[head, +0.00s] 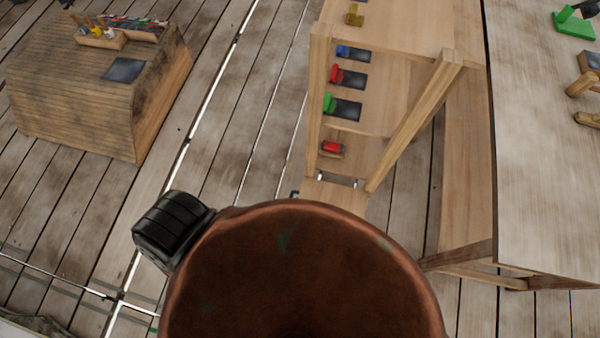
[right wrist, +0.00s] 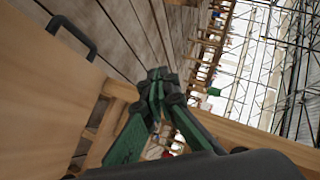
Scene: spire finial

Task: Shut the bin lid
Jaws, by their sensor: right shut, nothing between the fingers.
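In the right wrist view, a flat light-wood panel (right wrist: 45,95) fills the left side. A black bar handle (right wrist: 75,32) stands at its upper edge; this looks like the bin lid. My right gripper (right wrist: 158,80) has green fingers that meet at their tips. It is empty and appears to the right of the panel; I cannot tell whether it touches it. In the head view, a small wooden panel (head: 335,195) with two metal hinge-like pieces sits at the foot of the shelf stand, its lower part hidden. I cannot tell how far the lid is open. My left gripper is not in view.
A wooden shelf stand (head: 448,80) holds red, green and blue items. A long table (head: 545,160) stands right of it, and a wooden crate (head: 75,110) stands at left. Plank floor (head: 235,120) between crate and stand is clear. A large copper-brown rounded form covers the bottom centre.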

